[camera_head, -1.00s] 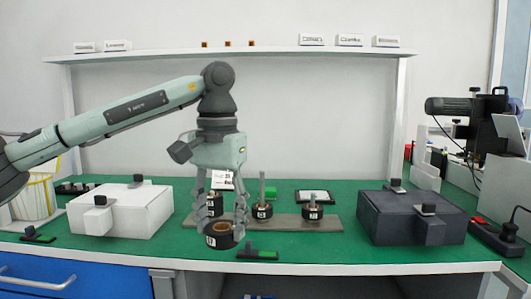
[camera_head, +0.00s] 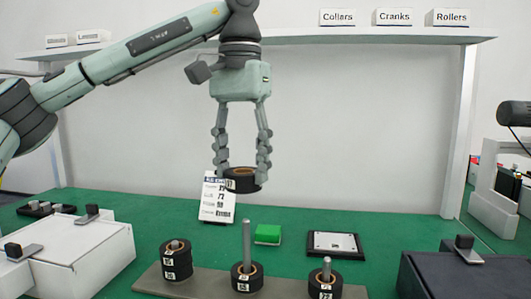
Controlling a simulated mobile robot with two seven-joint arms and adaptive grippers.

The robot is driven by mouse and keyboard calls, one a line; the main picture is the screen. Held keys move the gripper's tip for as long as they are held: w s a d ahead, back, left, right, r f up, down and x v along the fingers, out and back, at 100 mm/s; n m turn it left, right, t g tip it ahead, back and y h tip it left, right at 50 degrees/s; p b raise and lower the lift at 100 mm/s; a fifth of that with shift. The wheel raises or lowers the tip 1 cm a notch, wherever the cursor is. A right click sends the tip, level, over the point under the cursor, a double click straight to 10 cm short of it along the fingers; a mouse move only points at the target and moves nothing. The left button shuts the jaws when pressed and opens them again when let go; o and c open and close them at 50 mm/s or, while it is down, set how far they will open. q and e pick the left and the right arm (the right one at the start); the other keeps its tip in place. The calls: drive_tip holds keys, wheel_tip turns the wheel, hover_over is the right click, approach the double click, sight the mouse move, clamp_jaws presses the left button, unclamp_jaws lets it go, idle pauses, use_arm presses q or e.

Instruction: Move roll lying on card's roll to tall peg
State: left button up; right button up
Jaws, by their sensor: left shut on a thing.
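My left gripper (camera_head: 241,176) is shut on a black roll with a brown core (camera_head: 241,186), held level in the air above the board. The tall peg (camera_head: 246,242) stands below it, slightly right, with a black labelled roll (camera_head: 247,282) around its base. The left peg carries a stack of black rolls (camera_head: 176,264) nearly to its top. The short right peg (camera_head: 326,264) has a roll (camera_head: 325,287) around it. A white printed card (camera_head: 217,203) leans upright behind, its top partly hidden by the held roll and gripper. My right gripper is out of view.
The pegs stand on a grey board (camera_head: 207,286) on the green table. A green block (camera_head: 268,234) and a black-framed panel (camera_head: 335,244) lie behind. A white box (camera_head: 85,255) is at left, a dark box (camera_head: 450,276) at right. A shelf (camera_head: 330,40) runs above.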

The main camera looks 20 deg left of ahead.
sight(244, 222)
use_arm(q)
drive_tip(key=shift+w+f, duration=0.25)
drive_tip(key=shift+f, duration=0.2)
drive_tip(key=shift+s+f, duration=0.1)
drive_tip(key=shift+f, duration=1.7)
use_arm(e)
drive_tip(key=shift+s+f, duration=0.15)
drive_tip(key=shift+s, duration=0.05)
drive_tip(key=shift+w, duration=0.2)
use_arm(q)
drive_tip(key=shift+f, duration=0.1)
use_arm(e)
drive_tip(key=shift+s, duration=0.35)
